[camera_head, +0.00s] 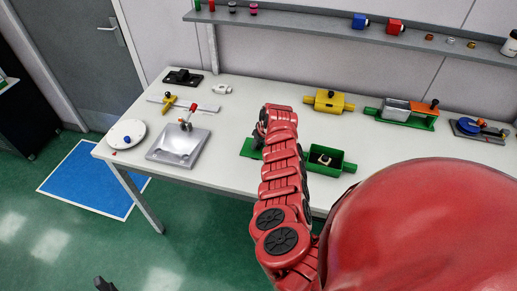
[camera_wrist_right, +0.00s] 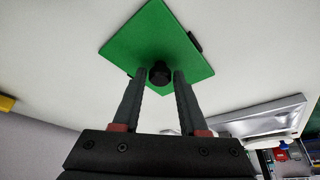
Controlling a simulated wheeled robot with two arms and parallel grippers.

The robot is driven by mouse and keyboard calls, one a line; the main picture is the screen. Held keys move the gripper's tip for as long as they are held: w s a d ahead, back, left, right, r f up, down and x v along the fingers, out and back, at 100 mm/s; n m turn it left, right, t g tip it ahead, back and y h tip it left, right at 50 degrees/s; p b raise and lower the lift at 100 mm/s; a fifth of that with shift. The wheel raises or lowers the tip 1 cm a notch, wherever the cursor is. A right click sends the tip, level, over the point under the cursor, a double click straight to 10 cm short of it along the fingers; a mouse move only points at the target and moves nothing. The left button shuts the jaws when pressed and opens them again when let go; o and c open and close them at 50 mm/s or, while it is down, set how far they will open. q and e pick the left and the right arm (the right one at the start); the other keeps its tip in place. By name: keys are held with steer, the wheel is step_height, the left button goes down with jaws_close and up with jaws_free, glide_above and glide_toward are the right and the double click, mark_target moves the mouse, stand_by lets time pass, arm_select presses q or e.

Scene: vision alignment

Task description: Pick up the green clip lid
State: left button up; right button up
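The green clip lid (camera_head: 249,149) lies on the table, just left of my right arm, which partly hides it in the head view. In the head view my arm hides these fingers. A dark part at the lower left edge seems to be my left gripper (camera_head: 104,285); its fingers are unclear.
A green open box (camera_head: 331,169) with a pale item inside stands right of my arm. A silver plate with a lever (camera_head: 178,145) and a white round plate (camera_head: 126,133) lie to the left. A yellow block (camera_head: 329,102) and a green-based fixture (camera_head: 409,115) stand behind.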

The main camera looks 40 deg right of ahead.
mark_target(260, 145)
jaws_close()
steer(key=shift+r, duration=0.1)
steer(key=shift+r+b, duration=0.4)
steer(key=shift+b, duration=0.1)
step_height(260, 145, up, 2)
steer(key=shift+s+r+b, duration=0.1)
steer(key=shift+r+b, duration=0.05)
steer(key=shift+b, duration=0.7)
steer(key=s+a+b, duration=0.1)
steer(key=s, duration=0.3)
steer(key=s+a+r+b, duration=0.1)
steer(key=s+a, duration=0.1)
steer(key=s, duration=0.3)
steer(key=s+a+b, duration=0.1)
steer(key=s+a, duration=0.1)
steer(key=s, duration=0.3)
steer(key=shift+r, duration=0.35)
steer(key=shift+s+a, duration=0.2)
steer(key=shift+s, duration=0.25)
steer(key=shift+s, duration=0.1)
